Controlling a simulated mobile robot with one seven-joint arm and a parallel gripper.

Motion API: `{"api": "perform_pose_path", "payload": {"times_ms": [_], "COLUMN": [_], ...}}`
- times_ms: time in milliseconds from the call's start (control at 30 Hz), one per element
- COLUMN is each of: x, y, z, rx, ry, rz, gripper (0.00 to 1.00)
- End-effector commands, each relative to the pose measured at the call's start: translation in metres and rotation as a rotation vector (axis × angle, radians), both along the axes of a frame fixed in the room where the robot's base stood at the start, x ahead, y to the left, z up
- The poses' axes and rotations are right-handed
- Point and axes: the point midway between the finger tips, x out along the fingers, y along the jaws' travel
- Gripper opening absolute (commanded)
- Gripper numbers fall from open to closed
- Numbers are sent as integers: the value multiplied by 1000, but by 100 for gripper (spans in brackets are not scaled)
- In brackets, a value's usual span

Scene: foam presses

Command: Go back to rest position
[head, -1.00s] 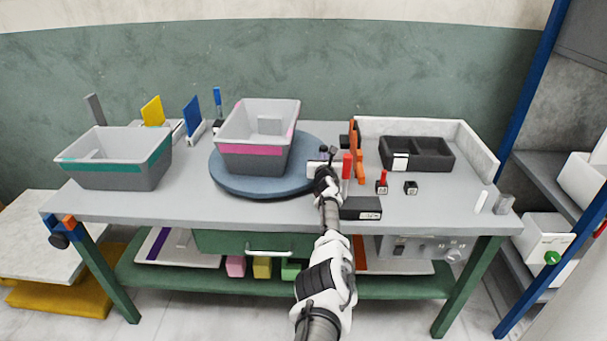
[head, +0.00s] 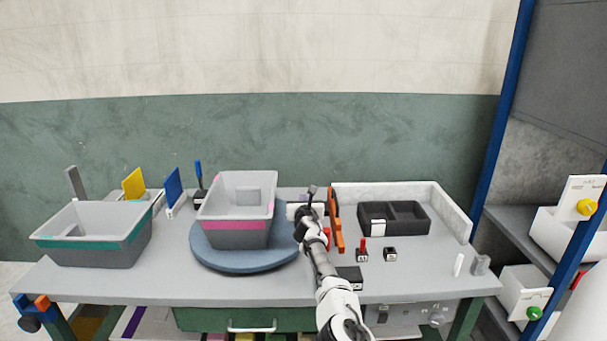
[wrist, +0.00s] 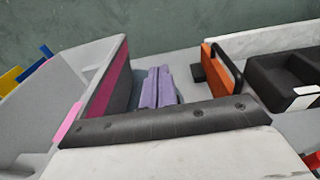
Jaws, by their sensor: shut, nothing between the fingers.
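My gripper (head: 311,193) shows in the head view above the table, just right of the pink-striped tub (head: 236,226) and left of the orange upright piece (head: 336,222). It is shut and empty, with its tips small and partly hidden by my wrist. In the wrist view, the tub's pink-striped wall (wrist: 113,85) is on the left and the orange piece with a black handle (wrist: 215,68) is on the right. A pair of purple bars (wrist: 155,88) lies between them; I cannot tell what they belong to.
The tub stands on a blue round turntable (head: 215,259). A teal-striped tub (head: 88,250) is at left. Yellow (head: 133,183) and blue (head: 173,187) plates stand behind. A black tray (head: 375,218) and small blocks are at right. Bare tabletop (head: 130,285) shows at front left.

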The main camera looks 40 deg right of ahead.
Motion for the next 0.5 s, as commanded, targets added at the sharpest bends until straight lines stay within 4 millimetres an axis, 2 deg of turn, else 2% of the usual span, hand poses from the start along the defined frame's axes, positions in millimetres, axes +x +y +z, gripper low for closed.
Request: {"api": "perform_pose_path", "payload": {"times_ms": [33, 200, 333, 500], "x": [0, 0, 0, 0], "y": [-1, -1, -1, 0], "z": [14, 49, 68, 82], "rx": [-7, -7, -3, -1], "ry": [-1, -1, 0, 1], "rz": [0, 1, -1, -1], "gripper": [0, 0, 0, 0]}}
